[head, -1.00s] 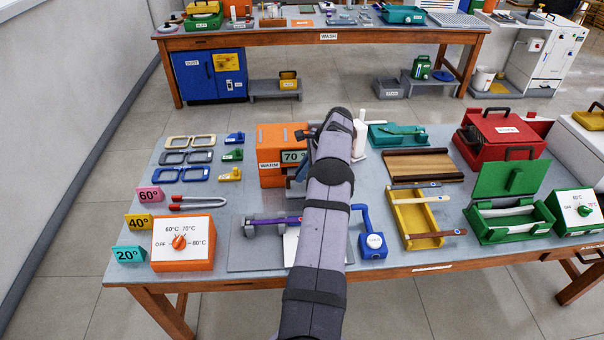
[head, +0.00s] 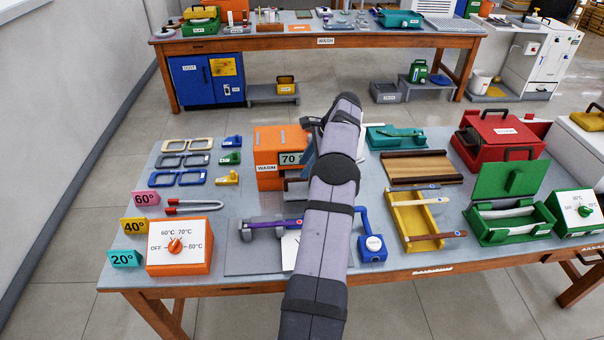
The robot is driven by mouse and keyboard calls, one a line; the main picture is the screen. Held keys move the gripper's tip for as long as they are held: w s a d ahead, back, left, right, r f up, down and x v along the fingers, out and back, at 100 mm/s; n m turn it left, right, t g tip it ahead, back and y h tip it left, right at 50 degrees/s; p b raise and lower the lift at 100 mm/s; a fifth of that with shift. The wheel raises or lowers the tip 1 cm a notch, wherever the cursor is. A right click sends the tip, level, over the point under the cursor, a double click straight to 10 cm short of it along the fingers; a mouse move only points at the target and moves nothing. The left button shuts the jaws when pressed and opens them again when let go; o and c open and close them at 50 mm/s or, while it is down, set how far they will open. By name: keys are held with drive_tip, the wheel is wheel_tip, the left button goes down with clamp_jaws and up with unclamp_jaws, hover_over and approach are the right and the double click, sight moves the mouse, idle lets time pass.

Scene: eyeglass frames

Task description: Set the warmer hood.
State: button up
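The orange warmer (head: 268,152) stands at the back middle of the near table, with a "WARM" label and a display reading 70. An orange control box (head: 180,262) with a white face marked OFF, 60, 70 and 80°C sits at the front left. Its orange knob (head: 175,246) seems to point roughly up, between 60 and 70; the exact setting is too small to tell. My gripper (head: 310,124) is at the warmer's upper right side, mostly hidden by my arm. Its fingers, and whether they touch the warmer, cannot be made out.
Glasses frames (head: 181,160) and coloured 60°, 40° and 20° tags (head: 125,259) lie at left. A purple-handled tool (head: 268,224) rests on a stand in front of the warmer. A blue device (head: 372,246), yellow tray (head: 410,238), green box (head: 505,227) and red case (head: 500,140) crowd the right.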

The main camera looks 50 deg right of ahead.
drive_tip(key=shift+v, duration=1)
drive_tip(key=shift+w, duration=0.1)
